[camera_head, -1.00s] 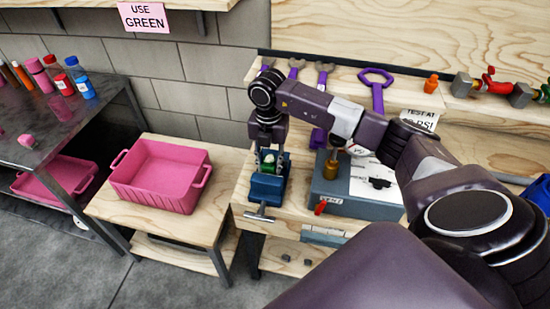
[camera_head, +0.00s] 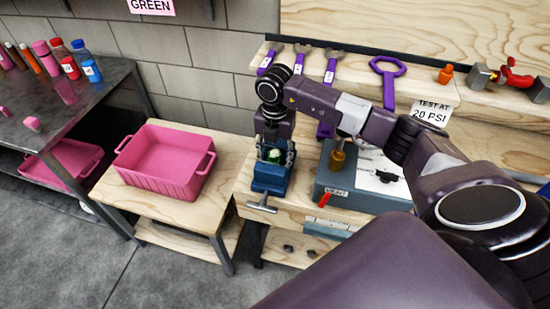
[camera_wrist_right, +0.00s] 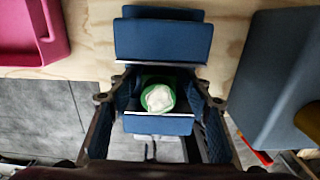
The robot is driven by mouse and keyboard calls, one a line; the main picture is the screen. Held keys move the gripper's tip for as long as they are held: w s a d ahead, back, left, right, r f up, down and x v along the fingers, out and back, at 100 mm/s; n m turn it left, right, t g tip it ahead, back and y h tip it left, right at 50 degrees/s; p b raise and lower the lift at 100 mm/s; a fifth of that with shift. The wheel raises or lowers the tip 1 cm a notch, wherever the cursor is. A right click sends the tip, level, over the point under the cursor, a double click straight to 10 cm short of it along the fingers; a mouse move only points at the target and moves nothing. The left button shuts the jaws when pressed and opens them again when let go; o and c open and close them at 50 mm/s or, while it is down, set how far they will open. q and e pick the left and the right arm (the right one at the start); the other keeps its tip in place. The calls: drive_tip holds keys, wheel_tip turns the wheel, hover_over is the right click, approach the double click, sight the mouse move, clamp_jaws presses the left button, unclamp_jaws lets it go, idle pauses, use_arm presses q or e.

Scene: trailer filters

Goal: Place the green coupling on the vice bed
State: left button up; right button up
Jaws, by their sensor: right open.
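The blue vice (camera_head: 270,181) stands at the left front of the wooden workbench. The green coupling (camera_head: 276,156) sits low between the vice jaws. The right wrist view shows the coupling (camera_wrist_right: 158,97) from above, with a pale round top, in the gap between the vice's blue jaws (camera_wrist_right: 163,40). My right gripper (camera_wrist_right: 158,92) is open above the vice, one finger on each side of the coupling. Gaps show between the fingers and the coupling. Whether the coupling's underside touches the vice bed is hidden. My left gripper is not in view.
A grey test box (camera_head: 352,190) with a brass fitting stands close right of the vice. A pink bin (camera_head: 166,165) sits on a low table at left. Purple-handled wrenches (camera_head: 330,70) lie behind. The vice handle (camera_head: 262,203) juts out in front.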

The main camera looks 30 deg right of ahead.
sight(275, 153)
wheel_tip(275, 153, up, 12)
drive_tip(key=p, duration=0.8)
drive_tip(key=shift+r+p, duration=0.25)
drive_tip(key=shift+p, duration=0.1)
drive_tip(key=shift+f, duration=0.1)
